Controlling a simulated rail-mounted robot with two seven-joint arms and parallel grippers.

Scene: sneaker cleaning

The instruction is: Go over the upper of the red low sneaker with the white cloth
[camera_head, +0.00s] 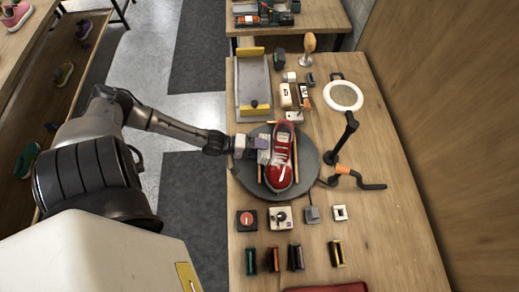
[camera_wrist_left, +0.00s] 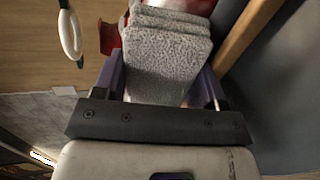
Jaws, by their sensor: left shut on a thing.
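The red low sneaker (camera_head: 281,168) lies on a round dark turntable (camera_head: 305,185), its toe toward the front of the table. It has white laces and a pale sole edge. My left gripper (camera_head: 262,146) reaches in from the left at the sneaker's left side. In the left wrist view its purple fingers are shut on the folded, grey-white cloth (camera_wrist_left: 165,58). Red of the sneaker (camera_wrist_left: 190,5) shows just beyond the cloth; whether they touch I cannot tell. The cloth hides part of the sneaker there. My right gripper is not in view.
Wooden rods flank the sneaker. A grey tray (camera_head: 253,88) and a white round disc (camera_head: 343,95) are behind. Several small blocks line the front. The table's right side is mostly clear.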

